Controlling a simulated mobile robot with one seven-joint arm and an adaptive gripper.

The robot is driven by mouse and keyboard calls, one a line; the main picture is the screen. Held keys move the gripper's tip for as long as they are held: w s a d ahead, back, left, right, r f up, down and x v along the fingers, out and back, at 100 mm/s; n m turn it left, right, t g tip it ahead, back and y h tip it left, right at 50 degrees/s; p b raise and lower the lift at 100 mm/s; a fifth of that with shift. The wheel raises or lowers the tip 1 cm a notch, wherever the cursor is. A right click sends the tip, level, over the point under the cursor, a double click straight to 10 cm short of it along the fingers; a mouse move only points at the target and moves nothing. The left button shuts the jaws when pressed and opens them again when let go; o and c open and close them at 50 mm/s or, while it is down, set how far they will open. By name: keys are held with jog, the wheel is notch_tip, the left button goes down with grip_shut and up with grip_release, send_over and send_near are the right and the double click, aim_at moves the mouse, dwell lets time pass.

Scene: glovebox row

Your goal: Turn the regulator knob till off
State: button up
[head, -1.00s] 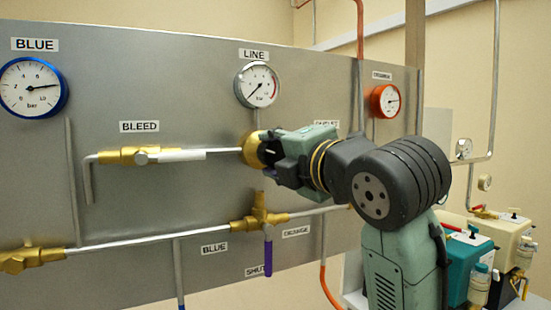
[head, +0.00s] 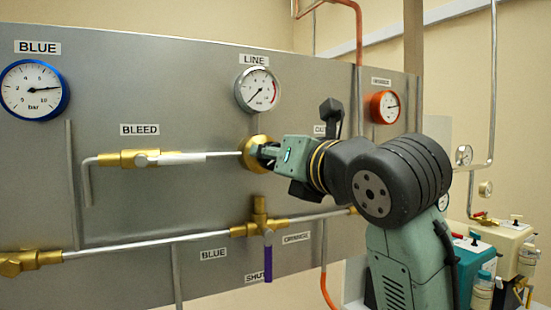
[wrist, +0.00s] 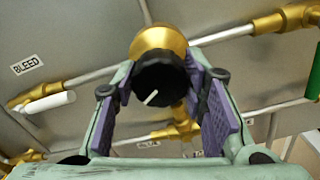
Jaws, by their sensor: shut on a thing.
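The regulator knob (wrist: 158,85) is black with a white pointer line, on the front of a brass regulator body (wrist: 158,42). In the wrist view the pointer slants from upper right to lower left. My gripper (wrist: 161,92) has its purple pads on the left and right sides of the knob and is shut on it. In the head view the brass regulator (head: 256,154) sits on the grey panel, and my gripper (head: 267,153) reaches it from the right, hiding the knob. The LINE gauge (head: 257,90) above has its needle pointing lower left.
The BLEED valve (head: 141,159) with a white handle lies to the left on the same pipe. A valve with a purple handle (head: 268,262) hangs below. The blue-rimmed gauge (head: 34,89) and orange-rimmed gauge (head: 384,107) are on the panel. Pump units (head: 500,245) stand at the right.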

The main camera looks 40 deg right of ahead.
jog(key=shift+n, duration=1.1)
jog(key=o, duration=1.2)
jog(key=shift+c, duration=0.2)
jog(key=shift+s, duration=0.1)
jog(key=v, duration=1.2)
